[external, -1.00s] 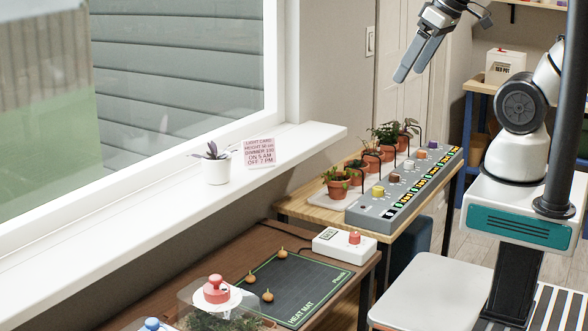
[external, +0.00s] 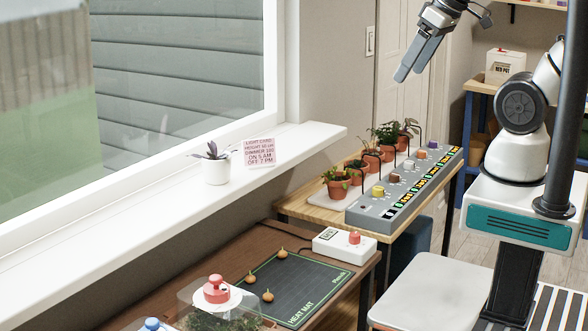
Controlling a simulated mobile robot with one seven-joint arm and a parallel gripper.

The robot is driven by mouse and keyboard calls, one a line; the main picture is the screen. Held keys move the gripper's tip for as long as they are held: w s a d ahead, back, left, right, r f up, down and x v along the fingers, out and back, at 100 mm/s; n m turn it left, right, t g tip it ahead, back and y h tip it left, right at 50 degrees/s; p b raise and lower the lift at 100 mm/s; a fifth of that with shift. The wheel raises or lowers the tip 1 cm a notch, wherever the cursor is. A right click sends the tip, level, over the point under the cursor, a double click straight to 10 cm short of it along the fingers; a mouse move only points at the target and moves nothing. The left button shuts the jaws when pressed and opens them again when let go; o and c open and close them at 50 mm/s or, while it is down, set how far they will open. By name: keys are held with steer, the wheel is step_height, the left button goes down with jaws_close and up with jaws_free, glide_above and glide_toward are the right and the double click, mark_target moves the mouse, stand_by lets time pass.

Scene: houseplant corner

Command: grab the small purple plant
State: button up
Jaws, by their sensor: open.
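The small purple plant (external: 212,152) stands upright in a white pot (external: 216,171) on the white windowsill (external: 130,214), left of centre. My gripper (external: 402,76) is high at the upper right, in front of the door and well apart from the plant. Its fingers point down and to the left. They are open, with nothing seen between them, though they overlap from this side.
A pink card (external: 259,152) stands right beside the pot. Several potted plants line a grey control box (external: 405,186) with thin black hoops. Below the sill is a heat mat (external: 310,285) with small orange bulbs. The sill's left part is clear.

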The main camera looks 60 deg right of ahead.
steer(key=w+a+r+n+b, duration=0.2)
steer(key=w+a+n, duration=0.15)
steer(key=w, duration=0.95)
steer(key=n+g+y+b, duration=0.2)
steer(key=n+y, duration=0.1)
steer(key=n, duration=0.1)
glide_above(216, 158)
steer(key=s, duration=0.4)
steer(key=shift+m, duration=0.25)
steer(key=f, duration=2)
steer(key=shift+w+d+f, duration=0.25)
steer(key=shift+d+f, duration=0.05)
steer(key=shift+f, duration=0.1)
steer(key=shift+a+p+x, duration=0.2)
steer(key=shift+x, duration=1.35)
steer(key=shift+a+p+x, duration=0.15)
steer(key=shift+p+x, duration=0.05)
steer(key=shift+x, duration=1.35)
steer(key=shift+r, duration=0.1)
steer(key=shift+w, duration=0.1)
steer(key=c, duration=1.3)
